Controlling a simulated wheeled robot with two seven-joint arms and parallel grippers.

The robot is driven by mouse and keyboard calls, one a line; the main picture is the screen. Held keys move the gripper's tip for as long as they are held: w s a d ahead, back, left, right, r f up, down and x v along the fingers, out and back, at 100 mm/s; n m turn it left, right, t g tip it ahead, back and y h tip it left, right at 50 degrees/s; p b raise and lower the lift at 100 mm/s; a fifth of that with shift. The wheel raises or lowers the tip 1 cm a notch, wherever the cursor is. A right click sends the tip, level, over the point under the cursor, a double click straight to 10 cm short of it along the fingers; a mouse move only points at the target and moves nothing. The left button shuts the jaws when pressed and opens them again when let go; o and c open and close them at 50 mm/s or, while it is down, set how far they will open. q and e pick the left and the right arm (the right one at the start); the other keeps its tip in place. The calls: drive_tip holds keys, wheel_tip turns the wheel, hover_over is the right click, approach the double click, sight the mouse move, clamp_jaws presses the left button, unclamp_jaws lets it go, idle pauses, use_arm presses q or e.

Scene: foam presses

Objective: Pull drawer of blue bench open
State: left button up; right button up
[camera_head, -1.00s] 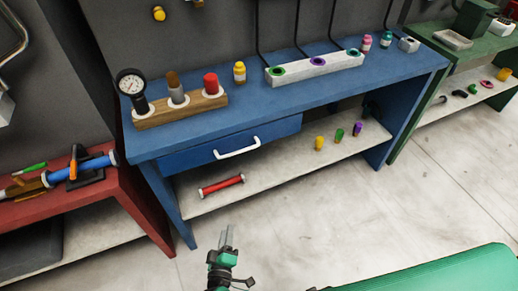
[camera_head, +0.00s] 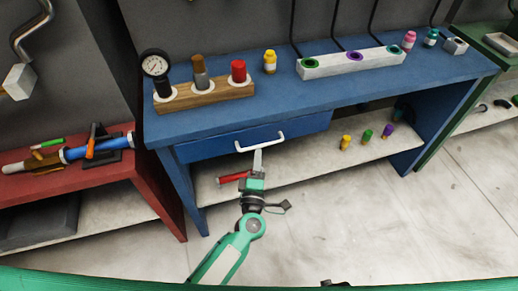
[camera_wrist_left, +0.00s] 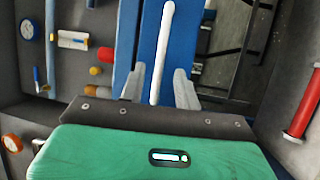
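The blue bench (camera_head: 300,105) stands ahead, with its drawer (camera_head: 205,149) under the left part of the top. The drawer looks shut. Its white bar handle (camera_head: 262,142) is on the front. My left gripper (camera_head: 258,160) is at the handle, pointing at it from the front. In the left wrist view the handle (camera_wrist_left: 163,45) lies between the two parted grey fingers (camera_wrist_left: 160,88), with a gap on each side. The left gripper is open and not closed on the bar. My right gripper does not show.
The bench top holds a wooden block (camera_head: 205,94) with a gauge and cylinders, a yellow bottle (camera_head: 270,61) and a white rack (camera_head: 350,62). A red cylinder (camera_head: 233,177) and small coloured items lie on the shelf below. A red bench (camera_head: 100,175) stands left. Floor in front is clear.

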use_arm(q)
drive_tip(key=x, duration=0.3)
drive_tip(key=shift+w, duration=0.25)
clamp_jaws()
